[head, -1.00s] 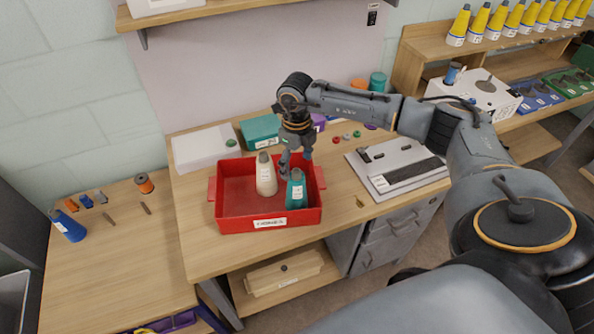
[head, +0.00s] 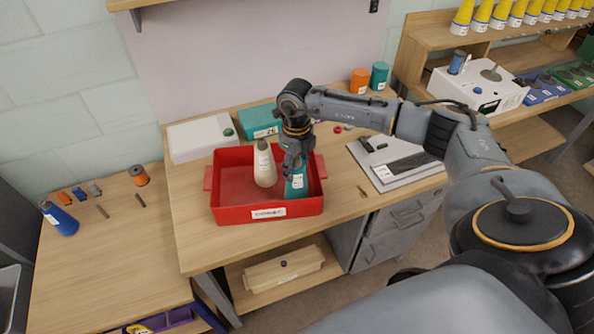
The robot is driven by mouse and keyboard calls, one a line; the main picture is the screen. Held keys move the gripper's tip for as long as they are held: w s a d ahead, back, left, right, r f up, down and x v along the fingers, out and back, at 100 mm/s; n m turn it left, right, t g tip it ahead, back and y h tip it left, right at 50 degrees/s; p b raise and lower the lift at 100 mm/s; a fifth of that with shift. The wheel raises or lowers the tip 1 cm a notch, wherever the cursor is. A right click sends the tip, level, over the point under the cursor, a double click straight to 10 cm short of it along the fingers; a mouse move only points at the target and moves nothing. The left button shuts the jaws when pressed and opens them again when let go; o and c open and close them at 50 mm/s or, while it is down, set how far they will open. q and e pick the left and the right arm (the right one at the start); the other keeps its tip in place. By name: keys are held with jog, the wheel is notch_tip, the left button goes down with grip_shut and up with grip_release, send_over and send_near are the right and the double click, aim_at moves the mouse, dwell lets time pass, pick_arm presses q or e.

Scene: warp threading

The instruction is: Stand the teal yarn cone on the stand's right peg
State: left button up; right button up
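The teal yarn cone (head: 296,186) stands in the right part of the red bin (head: 240,212), beside a cream cone (head: 265,168). My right gripper (head: 293,166) points down at the teal cone's top, and its fingers hide the tip. I cannot tell whether they are closed on it. A white unit (head: 470,92) at the back right looks like the stand. A blue cone (head: 458,62) is on its left side, and a bare dark peg (head: 493,73) rises from a grey disc on its right. My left gripper is out of view.
A white box (head: 200,138) and a teal box (head: 260,121) stand behind the bin. A grey-white panel device (head: 395,160) lies to its right. Orange (head: 360,80) and teal (head: 380,76) spools stand at the back. Several yellow cones (head: 500,16) line the shelf above the white unit.

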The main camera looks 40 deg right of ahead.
jog(key=shift+c, duration=0.7)
jog(key=shift+r+p, duration=0.45)
jog(key=shift+r, duration=0.15)
notch_tip(320, 180, up, 10)
jog(key=p, duration=0.6)
jog(key=shift+f, duration=0.1)
